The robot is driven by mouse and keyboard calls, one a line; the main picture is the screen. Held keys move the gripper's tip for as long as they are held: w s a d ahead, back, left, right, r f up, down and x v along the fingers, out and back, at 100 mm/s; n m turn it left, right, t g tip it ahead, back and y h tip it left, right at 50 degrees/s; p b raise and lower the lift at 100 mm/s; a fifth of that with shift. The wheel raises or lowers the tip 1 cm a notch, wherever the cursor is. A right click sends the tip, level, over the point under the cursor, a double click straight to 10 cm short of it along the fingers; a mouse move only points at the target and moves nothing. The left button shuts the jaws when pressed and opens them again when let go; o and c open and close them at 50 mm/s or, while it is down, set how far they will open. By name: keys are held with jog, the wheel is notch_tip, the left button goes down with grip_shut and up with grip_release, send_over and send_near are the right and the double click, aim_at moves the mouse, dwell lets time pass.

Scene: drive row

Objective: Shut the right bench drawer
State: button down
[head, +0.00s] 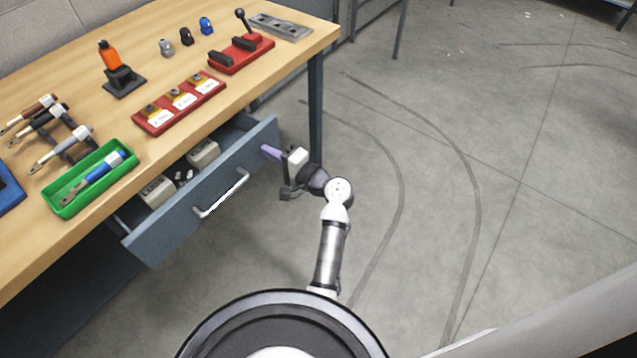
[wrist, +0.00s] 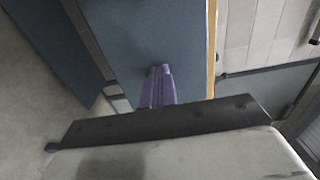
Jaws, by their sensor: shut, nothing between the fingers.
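The right bench drawer (head: 165,228) stands open under the bench top in the head view, with its blue-grey front pulled out and a pale bar handle (head: 221,194) across it. Boxes and small dark parts lie inside it. My gripper (head: 268,152) is shut and empty, its purple fingers near the right end of the drawer front. I cannot tell in the head view whether they touch it. In the wrist view the closed purple fingers (wrist: 160,75) point at a blue-grey panel (wrist: 160,35).
A bench leg (head: 316,100) stands behind my gripper. The concrete floor (head: 430,200) to the right is clear.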

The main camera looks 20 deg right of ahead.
aim_at(241, 135)
jog(key=b+x, duration=0.2)
jog(key=x, duration=0.8)
jog(key=shift+w+a+r, duration=0.1)
jog(key=shift+r, duration=0.1)
jog(key=shift+a+r, duration=0.1)
